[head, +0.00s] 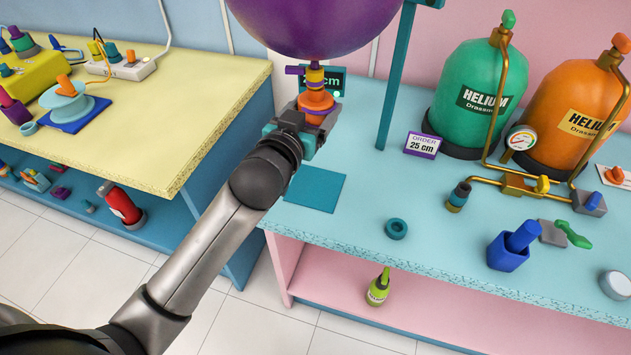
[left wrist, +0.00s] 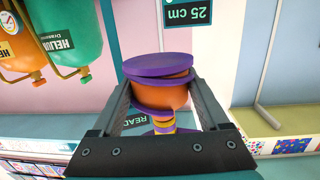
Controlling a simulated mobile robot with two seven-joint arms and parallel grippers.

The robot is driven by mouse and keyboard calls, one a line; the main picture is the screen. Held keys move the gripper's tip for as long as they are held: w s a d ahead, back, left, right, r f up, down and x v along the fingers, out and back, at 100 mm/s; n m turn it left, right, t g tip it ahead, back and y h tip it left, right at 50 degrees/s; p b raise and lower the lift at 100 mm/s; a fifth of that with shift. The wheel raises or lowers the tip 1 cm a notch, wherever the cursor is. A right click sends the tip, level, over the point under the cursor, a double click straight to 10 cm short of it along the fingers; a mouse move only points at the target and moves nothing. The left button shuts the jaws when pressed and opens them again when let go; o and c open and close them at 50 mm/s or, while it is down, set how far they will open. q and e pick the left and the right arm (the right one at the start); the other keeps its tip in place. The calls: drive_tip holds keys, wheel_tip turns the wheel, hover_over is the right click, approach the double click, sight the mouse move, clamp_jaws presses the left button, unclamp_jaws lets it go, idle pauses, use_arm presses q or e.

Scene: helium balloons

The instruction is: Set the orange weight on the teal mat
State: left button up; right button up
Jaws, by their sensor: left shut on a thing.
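The orange weight (head: 316,101) has purple bands and sits under a large purple balloon (head: 315,22), with a yellow and purple neck piece between them. My left gripper (head: 306,123) is shut on the weight. In the left wrist view the orange weight (left wrist: 160,96) is between the two fingers (left wrist: 160,90), with purple discs above and below the orange body. The teal mat (head: 316,188) lies flat and bare on the light blue table, lower in the head view than the gripper. The weight's height above the table is hard to tell. My right gripper is not in view.
On the blue table (head: 440,235) stand a teal ring (head: 396,229), a small dark fitting (head: 459,196), a 25 cm order card (head: 422,145), a teal post (head: 396,75), and green (head: 475,95) and orange (head: 575,110) helium tanks. A yellow table (head: 190,110) is at the left.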

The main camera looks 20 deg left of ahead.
use_arm(q)
drive_tip(key=b, duration=0.5)
hover_over(315, 188)
wheel_tip(315, 188, down, 16)
drive_tip(key=shift+r, duration=0.1)
drive_tip(key=shift+f+b, duration=1.05)
drive_tip(key=shift+f, duration=0.85)
drive_tip(key=shift+f, duration=0.25)
drive_tip(key=o, duration=1.3)
drive_tip(key=shift+r, duration=0.1)
drive_tip(key=shift+r, duration=0.15)
drive_tip(key=s, duration=0.4)
drive_tip(key=s+r+p, duration=0.1)
drive_tip(key=s, duration=0.3)
drive_tip(key=s+a, duration=0.1)
drive_tip(key=s, duration=0.2)
drive_tip(key=shift+s+r, duration=0.15)
drive_tip(key=shift+s, duration=0.25)
